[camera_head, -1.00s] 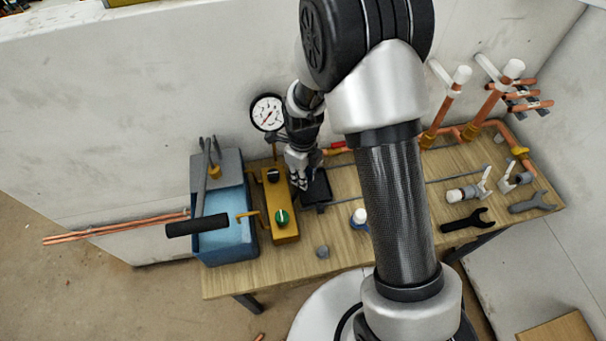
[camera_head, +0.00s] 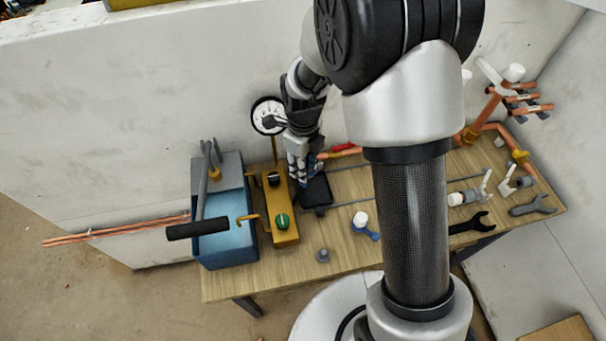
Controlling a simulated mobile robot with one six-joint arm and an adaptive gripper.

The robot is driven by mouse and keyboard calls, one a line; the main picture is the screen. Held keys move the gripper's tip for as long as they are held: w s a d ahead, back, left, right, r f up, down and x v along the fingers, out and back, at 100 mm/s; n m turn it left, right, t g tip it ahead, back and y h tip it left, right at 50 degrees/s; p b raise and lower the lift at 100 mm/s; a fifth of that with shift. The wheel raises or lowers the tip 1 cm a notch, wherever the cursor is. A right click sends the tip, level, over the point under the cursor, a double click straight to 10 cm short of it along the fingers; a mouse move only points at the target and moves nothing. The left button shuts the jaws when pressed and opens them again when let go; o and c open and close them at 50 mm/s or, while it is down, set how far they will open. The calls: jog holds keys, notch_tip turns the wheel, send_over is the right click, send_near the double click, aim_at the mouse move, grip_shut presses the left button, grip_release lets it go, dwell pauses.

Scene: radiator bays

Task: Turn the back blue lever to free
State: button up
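My gripper (camera_head: 298,174) points down beside the yellow box, next to a dark tray (camera_head: 316,190). Its fingers are small in the picture, and I cannot tell whether they are open or shut. A blue lever (camera_head: 370,235) with a white-capped fitting (camera_head: 361,218) lies on the wooden bench in front of my arm. I cannot make out a second blue lever farther back; my arm and gripper cover part of the bench's back.
The yellow box (camera_head: 285,234) carries a black knob and a green knob (camera_head: 282,222). A blue machine (camera_head: 228,245) with a long black handle stands at left. A pressure gauge (camera_head: 266,110) is behind. Copper pipes (camera_head: 490,105) and wrenches (camera_head: 533,204) lie right. The bench front (camera_head: 290,280) is mostly clear.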

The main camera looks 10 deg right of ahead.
notch_tip(320, 180, up, 6)
jog(key=shift+f, duration=0.15)
dwell(0.5)
jog(key=s+d+r+n+t+b, duration=0.2)
jog(key=s+d+r+n, duration=0.3)
jog(key=s+r+n, duration=0.65)
jog(key=s+d+r+n+t, duration=0.1)
jog(key=s+n, duration=0.4)
jog(key=n, duration=0.2)
jog(key=s+d+r+n+t+b, duration=0.1)
jog(key=s+r+n, duration=0.1)
jog(key=s+n, duration=0.3)
jog(key=n, duration=0.2)
jog(key=shift+s+d+n+t+b, duration=0.25)
jog(key=shift+s+n+t+b, duration=0.05)
jog(key=shift+n, duration=0.05)
